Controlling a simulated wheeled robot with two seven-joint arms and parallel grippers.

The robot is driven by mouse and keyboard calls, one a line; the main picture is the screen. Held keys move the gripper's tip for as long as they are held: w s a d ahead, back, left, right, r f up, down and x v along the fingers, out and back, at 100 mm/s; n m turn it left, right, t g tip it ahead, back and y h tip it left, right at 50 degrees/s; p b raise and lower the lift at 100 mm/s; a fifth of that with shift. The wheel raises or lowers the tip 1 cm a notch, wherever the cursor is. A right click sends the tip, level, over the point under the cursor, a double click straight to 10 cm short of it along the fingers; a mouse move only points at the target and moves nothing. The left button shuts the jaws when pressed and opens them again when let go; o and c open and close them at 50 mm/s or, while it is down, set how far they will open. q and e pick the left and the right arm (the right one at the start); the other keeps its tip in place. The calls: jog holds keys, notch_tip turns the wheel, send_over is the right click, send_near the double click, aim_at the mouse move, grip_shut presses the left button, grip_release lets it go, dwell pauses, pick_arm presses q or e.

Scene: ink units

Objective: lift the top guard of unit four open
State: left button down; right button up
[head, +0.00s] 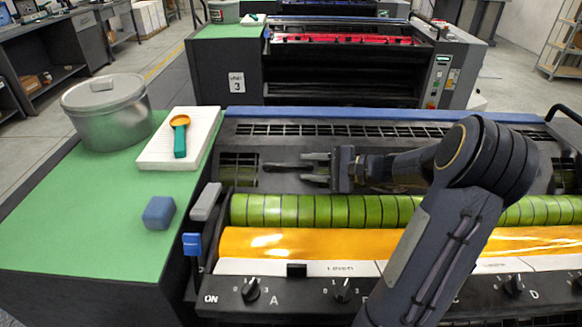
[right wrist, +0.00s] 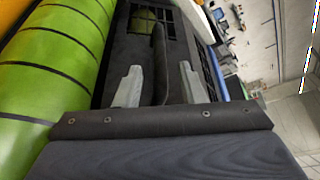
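The near ink unit fills the lower part of the head view; I see no number on it. Its dark slotted top guard (head: 400,134) lies behind the green segmented roller (head: 290,210). A dark bar-like handle (head: 283,167) runs along the guard and shows upright in the right wrist view (right wrist: 160,62). My right gripper (head: 316,168) points left over the guard. Its pale fingers (right wrist: 160,84) are open on either side of the handle, with a small gap visible on each side. My left gripper is not in view.
A metal pot (head: 105,112), a white pad (head: 195,150) with an orange-and-green magnifier (head: 180,137) and a blue block (head: 158,212) stand on the green side top (head: 80,240). A yellow roller (head: 290,242) and knobs lie in front. A unit marked 3 (head: 237,83) stands behind.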

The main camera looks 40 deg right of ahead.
aim_at(301, 167)
jog(key=x, duration=0.5)
jog(key=shift+w+f, duration=0.1)
grip_shut()
